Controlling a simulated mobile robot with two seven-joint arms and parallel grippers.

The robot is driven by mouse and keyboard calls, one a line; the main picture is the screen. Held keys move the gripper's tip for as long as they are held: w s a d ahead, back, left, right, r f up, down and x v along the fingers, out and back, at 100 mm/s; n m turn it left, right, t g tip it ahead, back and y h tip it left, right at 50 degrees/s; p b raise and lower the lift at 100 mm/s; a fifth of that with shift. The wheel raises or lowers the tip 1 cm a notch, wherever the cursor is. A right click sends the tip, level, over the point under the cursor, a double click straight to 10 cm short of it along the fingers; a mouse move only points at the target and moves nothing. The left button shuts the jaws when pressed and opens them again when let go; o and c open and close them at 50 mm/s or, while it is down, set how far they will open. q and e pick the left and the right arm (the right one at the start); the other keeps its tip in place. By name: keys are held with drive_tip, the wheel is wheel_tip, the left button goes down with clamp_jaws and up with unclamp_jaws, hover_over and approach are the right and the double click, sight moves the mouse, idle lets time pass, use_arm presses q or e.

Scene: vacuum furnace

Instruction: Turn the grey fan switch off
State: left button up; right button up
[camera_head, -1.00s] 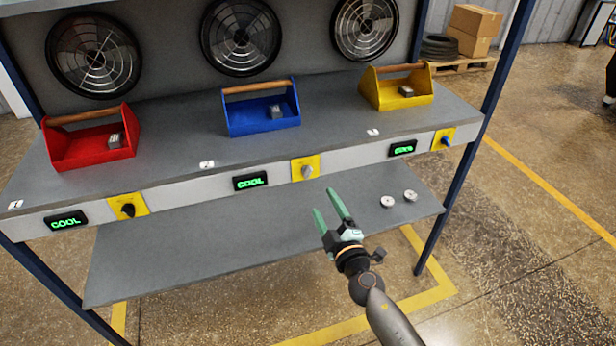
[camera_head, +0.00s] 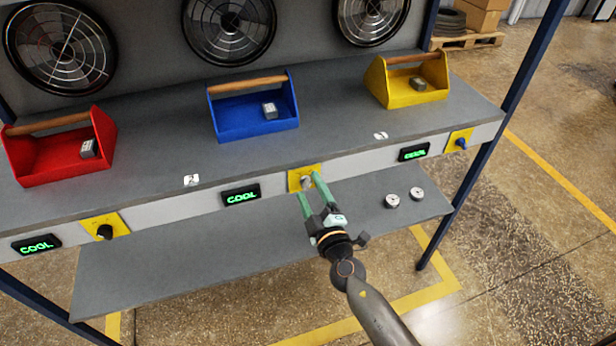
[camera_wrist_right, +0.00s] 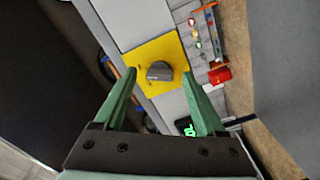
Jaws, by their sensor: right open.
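The grey fan switch (camera_head: 307,183) is a knob on a yellow plate (camera_head: 296,174) in the middle of the bench's front edge. In the right wrist view the grey knob (camera_wrist_right: 159,71) shows on its yellow plate (camera_wrist_right: 150,55), ahead of and between the fingers. My right gripper (camera_head: 309,188) is open, its green fingertips close in front of the plate. In the right wrist view my gripper (camera_wrist_right: 163,90) has a finger on each side of the knob's line, with nothing held. Whether the fingertips touch the plate cannot be told. My left gripper is not in view.
A black knob (camera_head: 105,232) and a blue knob (camera_head: 461,143) sit on yellow plates to either side. Displays (camera_head: 241,195) read COOL. Red, blue (camera_head: 240,122) and yellow toolboxes stand on the bench below the fans. Two small round objects (camera_head: 392,200) lie on the lower shelf.

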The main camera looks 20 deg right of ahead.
drive_tip(key=shift+w, duration=0.4)
drive_tip(key=shift+c, duration=0.2)
clamp_jaws()
idle(0.3)
